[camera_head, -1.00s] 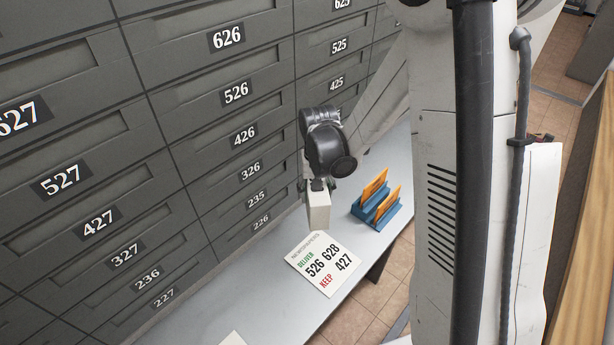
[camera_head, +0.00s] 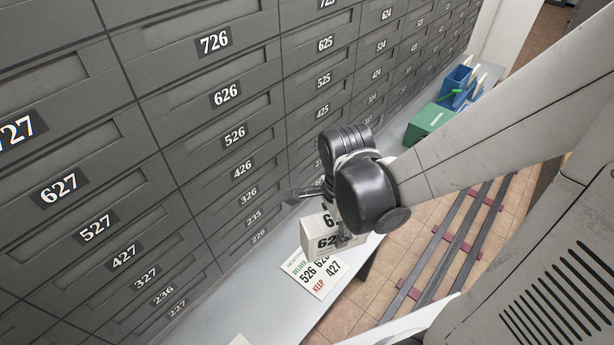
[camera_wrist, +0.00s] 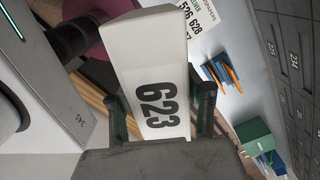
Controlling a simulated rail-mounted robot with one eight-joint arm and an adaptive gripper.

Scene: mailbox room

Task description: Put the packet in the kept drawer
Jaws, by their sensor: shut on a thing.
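My gripper (camera_head: 334,212) is shut on a white box-shaped packet (camera_head: 318,243) and holds it above the shelf. In the wrist view the packet (camera_wrist: 150,45) sits between the dark fingers (camera_wrist: 162,105), and its face reads 623. Drawer 427 (camera_head: 122,257) is in the grey drawer wall at lower left of the head view and is shut. A card (camera_head: 318,277) on the shelf reads DELIVER 526 628 and KEEP 427. The packet and gripper partly cover it in the head view.
The grey shelf (camera_head: 255,292) runs along the foot of the drawer wall. A green box (camera_head: 428,125) and a blue holder (camera_head: 457,85) stand farther along it. A small blue rack with orange envelopes (camera_wrist: 220,72) shows in the wrist view. Floor rails (camera_head: 440,250) lie at right.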

